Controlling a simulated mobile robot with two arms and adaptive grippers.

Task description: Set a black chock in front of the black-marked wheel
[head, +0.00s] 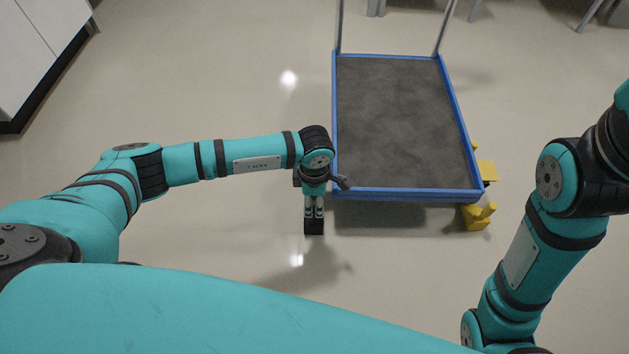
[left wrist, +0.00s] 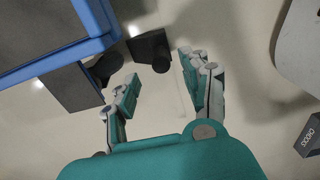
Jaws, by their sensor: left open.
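A black chock (head: 314,228) stands on the floor just off the near left corner of the blue-edged cart (head: 410,193). My left gripper (head: 314,207) points down right above it, and its fingers hide part of it. In the left wrist view the black chock (left wrist: 148,46), with a round knob, is beyond the spread fingertips of my left gripper (left wrist: 160,76), near the cart's blue edge (left wrist: 92,22). The fingers are open and do not close on it. A dark round shape, perhaps a wheel, shows beside the cart there. My right gripper is out of view.
Yellow chocks (head: 477,216) stand at the cart's right side. The cart's grey deck (head: 400,120) is empty. A white cabinet (head: 35,50) is at the far left. A dark block with pale lettering (left wrist: 309,136) shows in the left wrist view. Floor left of the cart is clear.

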